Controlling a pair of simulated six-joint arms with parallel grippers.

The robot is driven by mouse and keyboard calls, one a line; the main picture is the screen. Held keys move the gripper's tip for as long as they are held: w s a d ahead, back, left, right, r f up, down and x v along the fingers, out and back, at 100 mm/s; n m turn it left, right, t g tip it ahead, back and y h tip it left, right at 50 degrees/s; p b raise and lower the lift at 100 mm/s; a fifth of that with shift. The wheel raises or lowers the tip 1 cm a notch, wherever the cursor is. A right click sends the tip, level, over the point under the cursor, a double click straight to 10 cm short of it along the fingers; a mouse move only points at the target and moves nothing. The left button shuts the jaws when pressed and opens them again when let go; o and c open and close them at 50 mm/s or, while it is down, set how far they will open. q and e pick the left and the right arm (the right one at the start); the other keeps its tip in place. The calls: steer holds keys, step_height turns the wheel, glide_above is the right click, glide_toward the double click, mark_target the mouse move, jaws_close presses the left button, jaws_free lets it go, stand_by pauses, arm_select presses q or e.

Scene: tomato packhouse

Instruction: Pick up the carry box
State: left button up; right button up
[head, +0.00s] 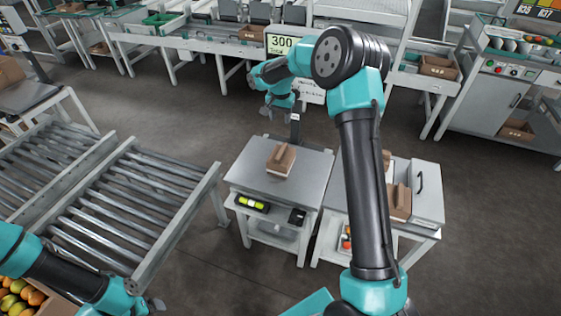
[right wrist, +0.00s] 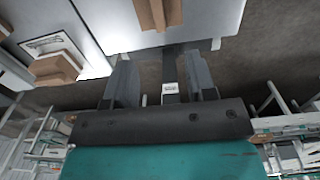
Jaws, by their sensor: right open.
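A brown carry box (head: 281,160) with a raised handle stands upright on the grey top of a small scale table (head: 252,170) in the head view. My right gripper (head: 281,113) is open and empty, above and beyond the table's far edge, apart from the box. In the right wrist view its two fingers (right wrist: 161,85) are spread, and part of the carry box (right wrist: 157,12) shows at the top edge, beyond the fingertips. My left gripper (head: 152,303) is low at the left, partly cut off by the frame edge; its jaws are unclear.
Another brown box (head: 399,204) stands on the table to the right, partly behind my right arm. A roller conveyor (head: 150,205) lies left of the scale table. A lit display (head: 281,44) reads 300. Grey floor is clear around the tables.

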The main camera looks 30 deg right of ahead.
glide_above(281, 150)
step_height(281, 150, down, 12)
steer(key=shift+w+r, duration=0.1)
steer(key=shift+w, duration=0.05)
stand_by(0.3)
steer(key=f, duration=0.4)
steer(key=shift+s, duration=0.35)
steer(key=shift+f, duration=0.55)
steer(key=shift+c, duration=0.3)
jaws_close()
